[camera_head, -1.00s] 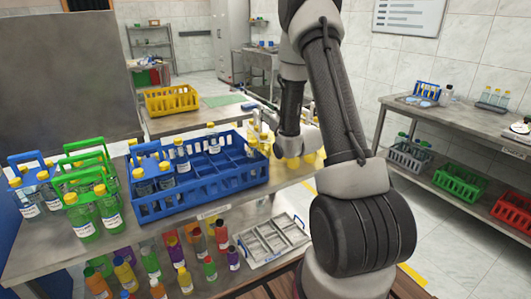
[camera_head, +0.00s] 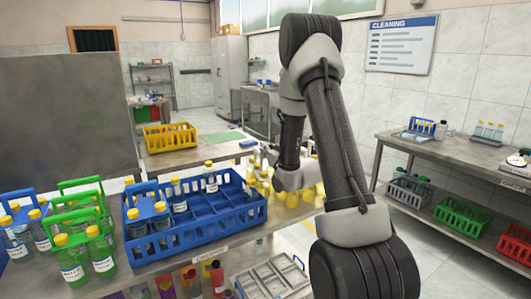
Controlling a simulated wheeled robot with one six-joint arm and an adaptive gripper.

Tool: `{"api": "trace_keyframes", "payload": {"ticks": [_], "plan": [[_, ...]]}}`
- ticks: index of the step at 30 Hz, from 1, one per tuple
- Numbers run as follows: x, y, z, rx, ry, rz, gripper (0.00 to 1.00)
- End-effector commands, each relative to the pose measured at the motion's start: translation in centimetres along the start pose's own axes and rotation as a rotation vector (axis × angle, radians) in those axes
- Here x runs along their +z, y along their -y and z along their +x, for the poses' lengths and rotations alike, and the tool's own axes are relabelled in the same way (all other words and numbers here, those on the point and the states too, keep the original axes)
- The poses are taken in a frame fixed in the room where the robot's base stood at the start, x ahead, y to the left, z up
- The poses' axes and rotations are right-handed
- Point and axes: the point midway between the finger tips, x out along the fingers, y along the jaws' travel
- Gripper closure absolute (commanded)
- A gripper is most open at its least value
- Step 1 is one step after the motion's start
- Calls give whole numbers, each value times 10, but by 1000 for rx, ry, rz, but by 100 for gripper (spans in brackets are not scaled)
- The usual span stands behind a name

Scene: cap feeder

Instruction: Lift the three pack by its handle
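Several handled bottle packs stand at the left of the near table. One has a blue handle (camera_head: 15,198) and blue bottles (camera_head: 18,240). Green-handled packs (camera_head: 78,214) with green bottles (camera_head: 72,265) stand beside it. Another blue-handled pack (camera_head: 148,212) sits in the left end of a blue divided crate (camera_head: 225,222). I cannot tell which is the three pack, as bottles overlap. My gripper (camera_head: 267,153) is at the end of my folded arm, beyond the crate's right side and well apart from the packs. Its fingers are small and unclear, and I see nothing held.
A grey divided tray (camera_head: 270,280) and loose coloured bottles (camera_head: 166,287) lie lower in front. A yellow crate (camera_head: 170,137) is on the table behind. A side table (camera_head: 455,148) stands right, with floor between.

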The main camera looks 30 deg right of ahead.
Motion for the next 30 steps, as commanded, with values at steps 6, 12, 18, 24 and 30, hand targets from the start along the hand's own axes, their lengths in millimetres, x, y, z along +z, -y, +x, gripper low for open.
{"api": "trace_keyframes", "payload": {"ticks": [6, 12, 18, 24, 30], "plan": [[-27, 0, -2, 1, 15, 2, 100], [-49, 0, -1, 1, 12, 3, 100], [-58, 0, -1, 1, 15, 3, 100], [-61, 0, -1, 1, 14, 3, 100], [-61, 0, -1, 1, 13, 3, 87]]}}
